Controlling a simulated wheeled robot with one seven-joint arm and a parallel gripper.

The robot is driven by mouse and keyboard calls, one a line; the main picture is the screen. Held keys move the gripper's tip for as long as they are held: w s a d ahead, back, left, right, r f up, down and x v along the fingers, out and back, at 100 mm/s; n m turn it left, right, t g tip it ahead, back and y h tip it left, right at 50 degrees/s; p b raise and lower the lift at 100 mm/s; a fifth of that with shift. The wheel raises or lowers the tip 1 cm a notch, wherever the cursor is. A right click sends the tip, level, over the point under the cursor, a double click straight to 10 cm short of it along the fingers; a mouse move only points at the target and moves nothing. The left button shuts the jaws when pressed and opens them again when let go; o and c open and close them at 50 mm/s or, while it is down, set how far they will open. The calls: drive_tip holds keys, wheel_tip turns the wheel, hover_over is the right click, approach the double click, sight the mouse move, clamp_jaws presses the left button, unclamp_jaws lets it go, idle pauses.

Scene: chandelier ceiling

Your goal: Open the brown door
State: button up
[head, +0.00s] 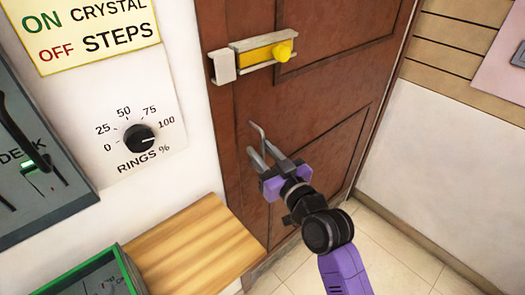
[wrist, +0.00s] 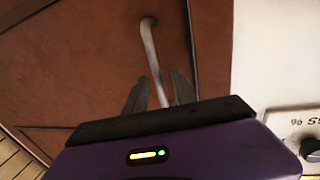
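The brown door (head: 330,87) stands shut in its frame in the head view. It also fills much of the wrist view (wrist: 70,75). A thin grey handle (head: 257,130) sticks out near its left edge. My gripper (head: 265,156) is at the handle with its fingers apart. In the wrist view the bent handle (wrist: 150,45) runs down between my two fingers (wrist: 159,92), with gaps visible beside it. Its lower end is hidden by my gripper body. A bolt with a yellow bar and knob (head: 283,50) sits above; I cannot tell whether it enters the grey keeper (head: 223,66).
A wooden ledge (head: 195,245) and a green-edged box (head: 98,275) are at lower left. A RINGS dial (head: 139,138) and a grey lever panel (head: 35,165) are on the left wall. Tiled floor (head: 395,255) is clear at lower right, beside a white wall (head: 440,150).

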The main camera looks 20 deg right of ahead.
clamp_jaws()
idle(1.3)
